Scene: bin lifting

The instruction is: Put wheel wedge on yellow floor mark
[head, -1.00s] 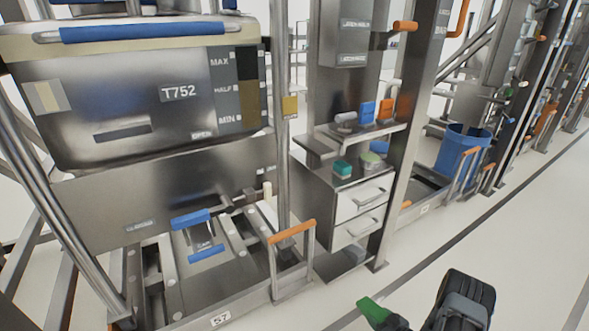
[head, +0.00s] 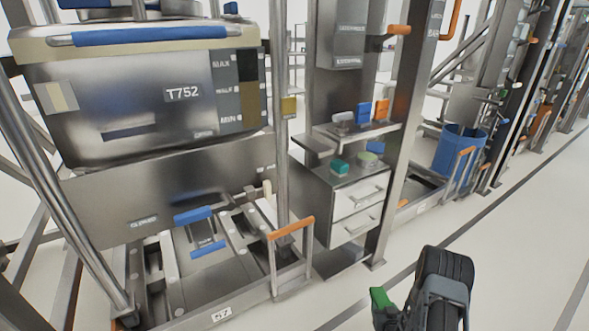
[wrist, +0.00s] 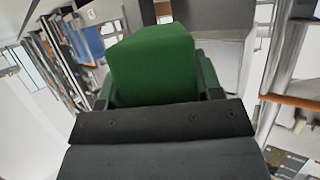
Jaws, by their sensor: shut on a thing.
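The green wheel wedge (wrist: 152,62) fills the middle of the wrist view, between the two dark fingers of my gripper (wrist: 157,88). My gripper is shut on it. In the head view the wedge (head: 380,299) shows as a small green piece near the bottom edge, above the pale floor. Part of my gripper (head: 387,316) shows just below it, beside my dark arm. The wedge's lower end is hidden by the gripper. I cannot make out a yellow floor mark in either view.
A steel bin labelled T752 (head: 150,95) stands in a frame at the left. An orange-handled rail (head: 291,228) and a drawer cabinet (head: 345,205) stand right of it. A blue bin (head: 455,150) is farther back. Open floor (head: 510,235) with a dark line lies at the right.

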